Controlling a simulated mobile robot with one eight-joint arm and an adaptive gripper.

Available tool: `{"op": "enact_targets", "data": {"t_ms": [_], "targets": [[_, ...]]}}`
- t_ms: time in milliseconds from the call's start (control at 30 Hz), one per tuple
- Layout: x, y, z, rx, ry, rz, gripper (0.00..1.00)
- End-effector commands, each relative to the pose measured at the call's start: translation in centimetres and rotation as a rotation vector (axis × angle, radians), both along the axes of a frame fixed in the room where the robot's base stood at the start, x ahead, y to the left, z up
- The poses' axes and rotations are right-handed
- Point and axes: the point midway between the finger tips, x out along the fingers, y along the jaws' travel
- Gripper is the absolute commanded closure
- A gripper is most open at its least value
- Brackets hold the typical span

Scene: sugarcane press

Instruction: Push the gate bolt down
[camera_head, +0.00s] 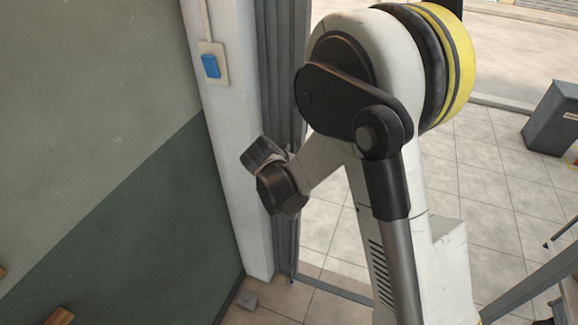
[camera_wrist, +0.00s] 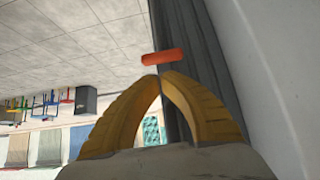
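The wrist view looks upside down, with the floor tiles at the top. My gripper (camera_wrist: 161,75) shows there with two yellow ribbed fingers, their tips together and nothing visible between them. A small orange bar (camera_wrist: 164,57), which looks like the gate bolt's handle, lies just beyond the fingertips, in front of the dark grey folded gate (camera_wrist: 190,50). I cannot tell whether the tips touch it. In the head view the folded gate (camera_head: 275,60) stands along the white post. The bolt cannot be made out there, and my gripper's fingers are hidden beyond my arm.
A white post (camera_head: 225,120) with a blue switch (camera_head: 210,66) stands left of the gate, beside a green wall (camera_head: 130,240). A grey box (camera_head: 553,115) stands on the tiled floor at the right. Open floor lies beyond the gate.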

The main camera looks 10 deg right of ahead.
Motion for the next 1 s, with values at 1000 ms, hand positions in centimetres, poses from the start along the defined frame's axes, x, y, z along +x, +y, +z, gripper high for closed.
{"op": "enact_targets", "data": {"t_ms": [1000], "targets": [[2.3,-1.7,-6.7,0.001,0.000,0.001,1.00]]}}
